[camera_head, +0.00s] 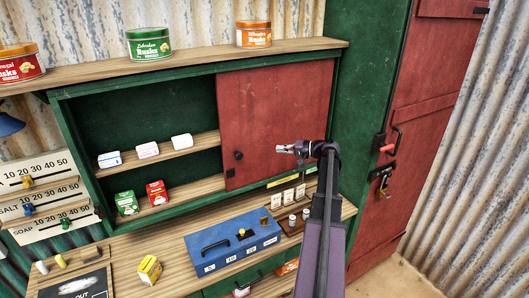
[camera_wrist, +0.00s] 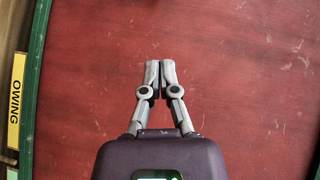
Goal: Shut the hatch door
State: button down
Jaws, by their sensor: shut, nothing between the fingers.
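The hatch door looks to be the red panel (camera_head: 270,115) with a dark round knob (camera_head: 238,156) at its lower left. It covers the right part of the green cabinet (camera_head: 136,85); the left part stands open. My gripper (camera_head: 279,149) is shut and empty, in front of the red panel and to the right of the knob. In the wrist view the shut fingertips (camera_wrist: 160,66) point across the red surface (camera_wrist: 240,70), and the knob is not in that view. I cannot tell whether the fingers touch the panel.
The open part holds small boxes (camera_head: 148,150) on a shelf. A blue cash box (camera_head: 236,246) stands on the counter below. Tins (camera_head: 149,44) stand on the top ledge. A tall red door (camera_head: 425,120) with a latch is at right. A yellow OWING label (camera_wrist: 16,100) edges the wrist view.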

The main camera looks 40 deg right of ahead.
jog(key=b, duration=0.2)
send_near(249, 153)
jog(key=w+a, duration=0.1)
jog(key=w+a+r, duration=0.2)
jog(key=w+a, duration=0.1)
jog(key=a, duration=0.2)
jog(key=shift+w+a+f, duration=0.35)
jog(key=shift+a, duration=0.05)
jog(key=shift+w+a+f, duration=0.1)
jog(key=shift+w+a, duration=0.05)
jog(key=shift+a, duration=0.35)
jog(key=shift+a, duration=0.1)
